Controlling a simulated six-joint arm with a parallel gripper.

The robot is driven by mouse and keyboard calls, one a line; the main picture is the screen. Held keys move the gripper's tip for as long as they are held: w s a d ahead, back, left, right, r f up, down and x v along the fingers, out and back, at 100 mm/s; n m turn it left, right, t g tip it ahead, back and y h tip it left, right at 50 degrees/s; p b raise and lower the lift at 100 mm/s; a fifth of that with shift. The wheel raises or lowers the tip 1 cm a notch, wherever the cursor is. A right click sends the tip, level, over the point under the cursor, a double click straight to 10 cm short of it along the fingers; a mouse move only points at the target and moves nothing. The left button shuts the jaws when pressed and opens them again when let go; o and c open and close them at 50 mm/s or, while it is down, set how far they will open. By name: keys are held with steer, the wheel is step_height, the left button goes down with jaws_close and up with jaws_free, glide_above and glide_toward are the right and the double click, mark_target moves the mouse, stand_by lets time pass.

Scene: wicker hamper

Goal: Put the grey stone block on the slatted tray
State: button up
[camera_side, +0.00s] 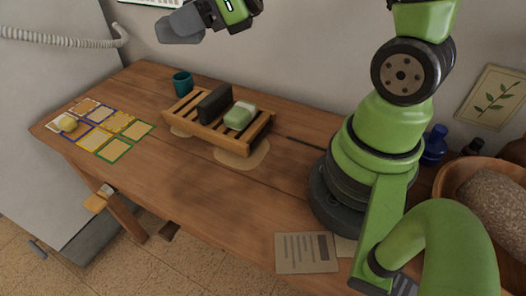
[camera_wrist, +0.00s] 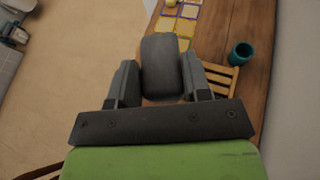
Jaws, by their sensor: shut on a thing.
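My gripper (camera_wrist: 161,80) is shut on the grey stone block (camera_wrist: 161,62), which sits between its two fingers in the wrist view. In the side view my gripper (camera_side: 203,17) is at the top edge, with the grey block (camera_side: 180,28) in it, high above the table. The slatted wooden tray (camera_side: 205,137) stands on the table below it. The tray bears a dark block (camera_side: 214,104) and a green and white bar (camera_side: 239,115). In the wrist view part of the tray (camera_wrist: 222,76) shows past the right finger; the rest is hidden.
A teal cup (camera_side: 182,83) stands behind the tray; the wrist view shows it too (camera_wrist: 241,54). Coloured square cards (camera_side: 100,137) lie at the table's left, with a yellowish lump (camera_side: 68,124) on them. A wooden bowl (camera_side: 453,180) is at right. Table in front of the tray is mostly clear.

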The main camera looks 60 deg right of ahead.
steer(key=s+a+f+n+g+y, duration=0.1)
steer(key=s+f+n+g+y, duration=0.2)
steer(key=f, duration=0.3)
steer(key=s+a+f+n+g+y, duration=0.2)
steer(key=s+f+n+g, duration=0.3)
steer(key=s+f+n, duration=0.1)
steer(key=s+a+f+n+g+y, duration=0.2)
steer(key=s+f+n+g+y, duration=0.1)
steer(key=f, duration=0.4)
steer(key=shift+s+a+f+n+g+y, duration=0.15)
steer(key=shift+s+n+g, duration=0.25)
steer(key=shift+s, duration=0.25)
steer(key=shift+s+a+f+n+g+y, duration=0.15)
steer(key=shift+s+n+g, duration=0.25)
steer(key=shift+s, duration=0.2)
steer(key=shift+d+f, duration=0.1)
steer(key=shift+f, duration=2.1)
steer(key=o, duration=1.1)
steer(key=shift+f, duration=0.1)
